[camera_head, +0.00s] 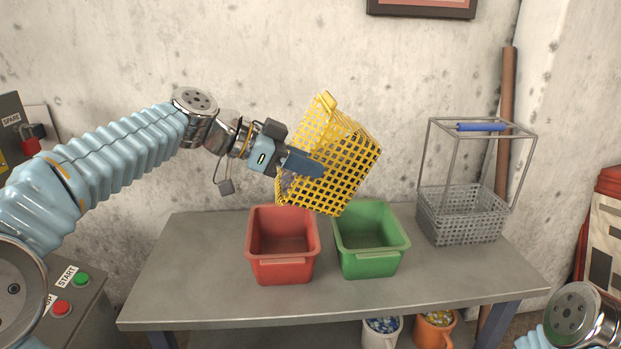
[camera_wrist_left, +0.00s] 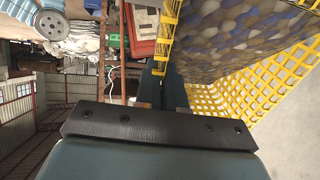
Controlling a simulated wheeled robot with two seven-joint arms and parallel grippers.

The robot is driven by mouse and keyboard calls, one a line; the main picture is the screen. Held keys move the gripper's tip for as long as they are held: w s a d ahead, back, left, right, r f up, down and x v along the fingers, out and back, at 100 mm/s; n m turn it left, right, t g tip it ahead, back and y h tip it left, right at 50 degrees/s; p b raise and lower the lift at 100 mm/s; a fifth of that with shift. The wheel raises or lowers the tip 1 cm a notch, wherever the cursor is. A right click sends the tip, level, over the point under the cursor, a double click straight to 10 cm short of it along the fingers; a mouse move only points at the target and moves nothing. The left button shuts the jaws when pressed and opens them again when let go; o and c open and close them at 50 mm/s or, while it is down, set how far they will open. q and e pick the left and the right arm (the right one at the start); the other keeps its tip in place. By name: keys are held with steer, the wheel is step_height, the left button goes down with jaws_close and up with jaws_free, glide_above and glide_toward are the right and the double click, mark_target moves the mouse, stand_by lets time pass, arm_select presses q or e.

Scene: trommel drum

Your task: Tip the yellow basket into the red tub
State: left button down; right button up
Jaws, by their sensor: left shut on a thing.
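The yellow basket (camera_head: 350,160) is an open-mesh box, held tilted in the air above the tubs in the head view. My left gripper (camera_head: 305,163) is shut on its wall. In the left wrist view, my left gripper (camera_wrist_left: 163,85) grips the yellow mesh (camera_wrist_left: 285,85), and many brown, cream and blue-grey pebbles (camera_wrist_left: 235,30) lie inside the basket. The red tub (camera_head: 282,270) stands on the table below and left of the basket. The part of its inside that shows is bare. My right gripper is out of view; only part of that arm shows at lower right.
A green tub (camera_head: 371,264) stands right beside the red one, under the basket. A grey wire basket (camera_head: 462,217) with a tall frame and blue handle stands at the table's right. The metal table (camera_head: 195,285) is clear at left. Two mugs sit below.

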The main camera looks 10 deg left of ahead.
arm_select(q)
steer(key=shift+s+a+f+t+h+b, duration=0.2)
steer(key=shift+a+f+h+b, duration=0.3)
steer(key=shift+b, duration=0.75)
steer(key=shift+s+a+f+t+h+b, duration=0.1)
steer(key=shift+a+f+t+h+b, duration=0.15)
steer(key=shift+h+b, duration=0.65)
steer(key=shift+a+f, duration=0.15)
steer(key=shift+a, duration=0.2)
steer(key=shift+s+a+f+t+h, duration=0.25)
steer(key=shift+a+f+t+h, duration=0.3)
steer(key=shift+a+f+h, duration=0.35)
steer(key=shift+s+a+f+n+t+h, duration=0.15)
steer(key=shift+a+h, duration=0.15)
steer(key=shift+h, duration=0.2)
steer(key=shift+s+a+n+t+h, duration=0.15)
steer(key=shift+a+h, duration=0.1)
steer(key=shift+h, duration=0.25)
steer(key=shift+a, duration=0.1)
steer(key=shift+s+a+f+t+h, duration=0.15)
steer(key=shift+a+t+h, duration=0.35)
steer(key=shift+h, duration=0.3)
